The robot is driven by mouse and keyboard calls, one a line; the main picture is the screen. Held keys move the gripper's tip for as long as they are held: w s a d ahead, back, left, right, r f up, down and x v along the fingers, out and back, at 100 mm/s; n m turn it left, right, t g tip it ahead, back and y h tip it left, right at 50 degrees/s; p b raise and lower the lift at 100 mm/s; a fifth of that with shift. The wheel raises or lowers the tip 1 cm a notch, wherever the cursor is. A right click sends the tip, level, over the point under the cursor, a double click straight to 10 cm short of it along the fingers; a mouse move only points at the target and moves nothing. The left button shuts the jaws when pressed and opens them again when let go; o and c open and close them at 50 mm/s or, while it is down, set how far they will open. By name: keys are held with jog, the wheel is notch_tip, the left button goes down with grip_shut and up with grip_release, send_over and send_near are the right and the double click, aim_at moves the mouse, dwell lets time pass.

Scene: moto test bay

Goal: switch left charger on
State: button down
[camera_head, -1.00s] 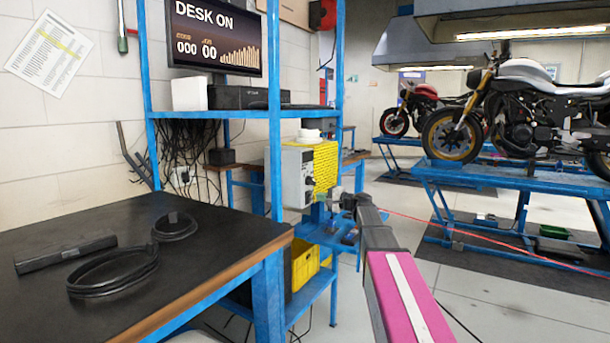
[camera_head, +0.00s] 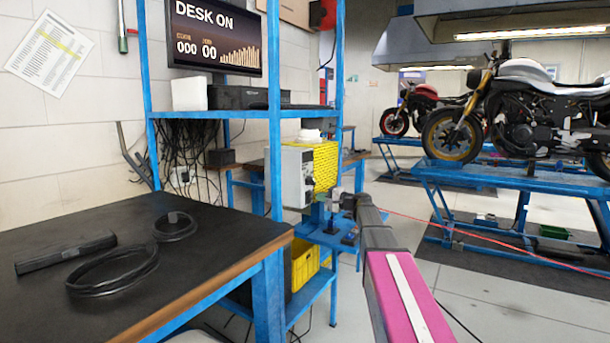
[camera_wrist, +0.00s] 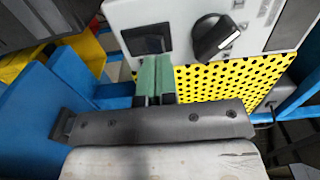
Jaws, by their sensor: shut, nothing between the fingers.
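A charger (camera_head: 297,178), a pale box with a yellow perforated side, stands by the blue rack beyond the workbench. In the wrist view its front panel (camera_wrist: 180,12) carries a dark rectangular switch or window (camera_wrist: 148,38) and a black knob (camera_wrist: 215,38) with a white mark. My gripper (camera_wrist: 154,62) is shut and empty, its green fingers together. The fingertips overlap the lower edge of the dark rectangle in the picture; I cannot tell whether they touch it. In the head view my arm reaches toward the charger, and the fingertips are hard to make out.
A black-topped workbench (camera_head: 215,225) with coiled cables (camera_head: 112,268) and a black bar (camera_head: 65,253) fills the left. A blue rack post (camera_head: 274,110) stands beside the charger. A yellow crate (camera_head: 305,262) sits below it. Motorcycle lifts (camera_head: 500,178) are at right, with open floor between.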

jog(key=shift+x, duration=1.6)
dwell(0.3)
jog(key=v, duration=0.9)
dwell(0.9)
jog(key=s+a+f+n+g+h, duration=0.1)
jog(key=s+a+f+g+h, duration=0.1)
jog(key=s+f, duration=0.45)
jog(key=s+a+f+n+g+h, duration=0.1)
jog(key=s+a+f+g+h, duration=0.15)
jog(key=f, duration=0.65)
jog(key=s+a+f+n+g+h, duration=0.1)
jog(key=s+f+g+h, duration=0.1)
jog(key=s+f, duration=0.45)
jog(key=s+d+f+n+g+h, duration=0.2)
jog(key=s+f+h, duration=0.2)
jog(key=s+f, duration=0.4)
jog(key=s+d+f+n+g+h, duration=0.2)
jog(key=s+f+h, duration=0.2)
jog(key=s+f, duration=0.4)
jog(key=shift+s+f, duration=0.2)
jog(key=shift+s, duration=0.35)
jog(key=shift+d, duration=0.1)
